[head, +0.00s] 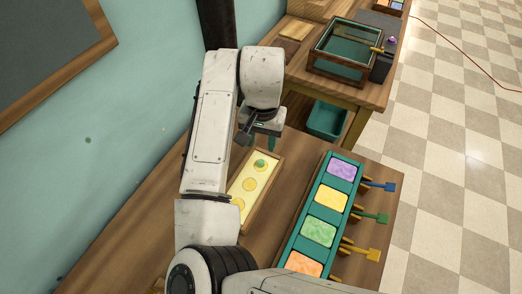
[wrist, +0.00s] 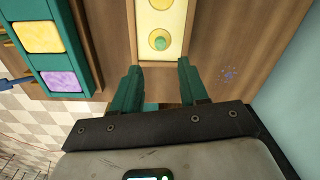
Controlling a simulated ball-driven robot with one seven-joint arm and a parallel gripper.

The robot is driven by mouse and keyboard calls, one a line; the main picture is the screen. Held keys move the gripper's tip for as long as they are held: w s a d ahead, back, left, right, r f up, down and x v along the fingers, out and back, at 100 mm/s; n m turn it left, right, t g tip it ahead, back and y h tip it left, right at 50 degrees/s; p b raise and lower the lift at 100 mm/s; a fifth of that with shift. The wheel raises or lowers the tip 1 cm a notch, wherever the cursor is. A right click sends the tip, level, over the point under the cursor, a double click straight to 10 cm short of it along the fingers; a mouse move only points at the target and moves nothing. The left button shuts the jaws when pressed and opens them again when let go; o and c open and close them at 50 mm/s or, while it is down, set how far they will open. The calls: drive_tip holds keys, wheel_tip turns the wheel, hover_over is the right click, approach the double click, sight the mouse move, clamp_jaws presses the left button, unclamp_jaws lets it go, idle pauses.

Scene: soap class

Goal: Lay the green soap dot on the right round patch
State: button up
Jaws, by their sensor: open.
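The green soap dot (head: 260,162) sits on the farthest, rightmost round yellow patch of a pale tray with a wooden frame (head: 277,163) in the head view. In the wrist view the dot (wrist: 160,43) lies within the nearest patch (wrist: 160,34), close to its middle. More yellow patches show: a middle one (head: 250,184) and a nearer one (head: 238,203) partly behind my arm. My gripper (wrist: 162,75) is open, its teal fingers apart with nothing between them. It is just beyond the dot's end of the tray; in the head view my gripper (head: 262,138) is partly hidden by my wrist.
A teal rack (head: 315,205) with purple, yellow, green and orange soap blocks and coloured levers (head: 375,217) stands right of the tray. A glass-sided box (head: 347,50) is on a farther table. A teal bin (head: 326,120) sits below. Bare wood lies left of the tray.

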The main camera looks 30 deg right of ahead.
drive_tip(key=shift+r, duration=1.55)
